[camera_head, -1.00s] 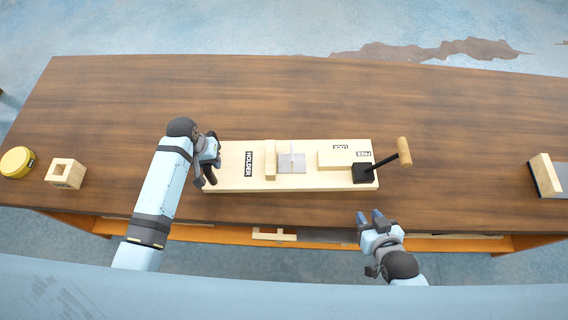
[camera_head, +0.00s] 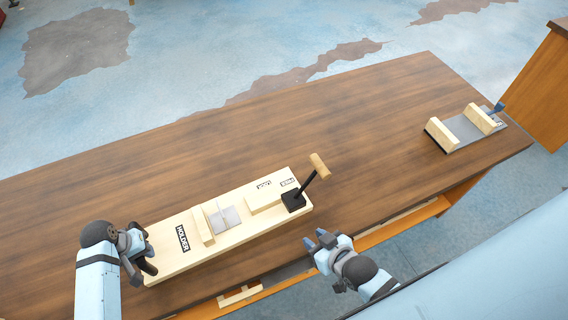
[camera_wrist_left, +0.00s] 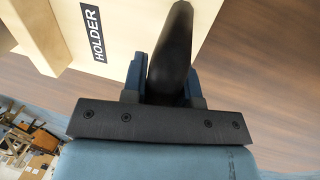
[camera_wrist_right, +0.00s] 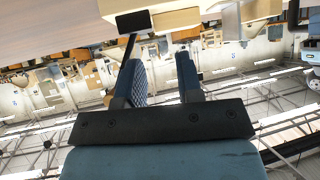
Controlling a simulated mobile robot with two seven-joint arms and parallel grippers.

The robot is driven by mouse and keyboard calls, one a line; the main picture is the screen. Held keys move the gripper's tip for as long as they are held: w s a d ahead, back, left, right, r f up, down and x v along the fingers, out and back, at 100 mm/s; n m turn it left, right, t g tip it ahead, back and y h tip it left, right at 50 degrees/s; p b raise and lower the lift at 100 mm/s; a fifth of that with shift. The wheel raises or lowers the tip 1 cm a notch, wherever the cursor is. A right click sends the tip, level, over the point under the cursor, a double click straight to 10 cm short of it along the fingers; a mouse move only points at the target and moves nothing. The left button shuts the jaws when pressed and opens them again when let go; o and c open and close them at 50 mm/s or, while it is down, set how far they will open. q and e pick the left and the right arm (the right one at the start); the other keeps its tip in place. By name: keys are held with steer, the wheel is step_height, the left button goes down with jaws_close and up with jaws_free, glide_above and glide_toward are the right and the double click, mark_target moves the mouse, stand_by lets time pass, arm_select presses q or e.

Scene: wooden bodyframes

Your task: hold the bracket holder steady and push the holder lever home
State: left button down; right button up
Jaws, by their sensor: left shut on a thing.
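The bracket holder (camera_head: 215,235) is a pale wooden board marked HOLDER, lying on the table. A light grey bracket (camera_head: 229,216) sits between its wooden blocks. The holder lever (camera_head: 309,185) rises from a black base at the right end, tilted to the right, with a wooden grip (camera_head: 320,166). My left gripper (camera_head: 144,262) is shut on the dark handle (camera_wrist_left: 171,50) at the board's left end. My right gripper (camera_head: 317,240) is open and empty near the table's front edge, below the lever and apart from it. Its fingers (camera_wrist_right: 162,80) show a gap between them.
A grey fixture with two wooden blocks (camera_head: 439,135) stands at the table's right end. LOCK and FREE labels (camera_head: 287,182) lie beside the lever. The table (camera_head: 330,110) behind the holder is clear.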

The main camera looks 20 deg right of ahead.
stand_by(0.3)
